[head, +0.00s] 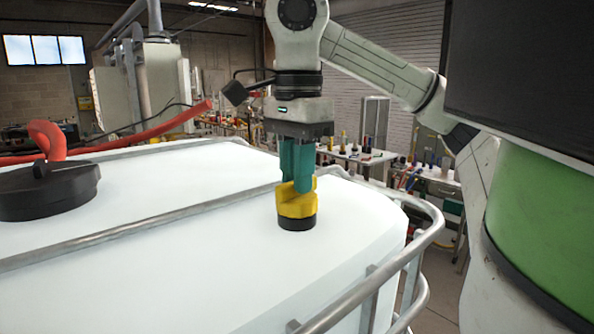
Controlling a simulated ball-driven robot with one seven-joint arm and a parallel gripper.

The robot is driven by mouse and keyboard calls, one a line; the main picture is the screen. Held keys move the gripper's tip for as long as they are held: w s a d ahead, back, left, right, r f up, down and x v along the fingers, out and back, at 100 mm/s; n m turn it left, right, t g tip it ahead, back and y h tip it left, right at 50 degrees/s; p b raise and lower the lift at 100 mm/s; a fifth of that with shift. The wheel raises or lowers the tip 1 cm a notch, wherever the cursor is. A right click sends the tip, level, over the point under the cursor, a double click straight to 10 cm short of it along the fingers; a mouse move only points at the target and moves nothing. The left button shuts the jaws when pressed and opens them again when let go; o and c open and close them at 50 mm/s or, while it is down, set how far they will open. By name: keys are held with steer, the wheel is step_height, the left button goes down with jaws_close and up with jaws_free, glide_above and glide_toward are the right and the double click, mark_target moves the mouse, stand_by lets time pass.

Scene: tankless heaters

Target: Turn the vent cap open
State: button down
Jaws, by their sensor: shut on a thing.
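The vent cap (297,207) is yellow and sits upright on a short black base (297,223) on top of the white tank (190,240), near its right end. My gripper (297,185) points straight down from above, and its teal fingers are shut on the yellow cap. The fingers cover part of the cap's upper portion. Whether the cap is turned open or closed cannot be told from this view.
A grey metal tube frame (432,222) runs around the tank's edge, with a bar (130,236) across its top. A large black lid (45,190) with a red hose (150,133) near it is at the left. Workbenches (352,155) stand behind.

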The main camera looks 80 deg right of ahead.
steer(key=c, duration=1.1)
jaws_free()
step_height(320, 180, up, 11)
steer(key=shift+f, duration=0.1)
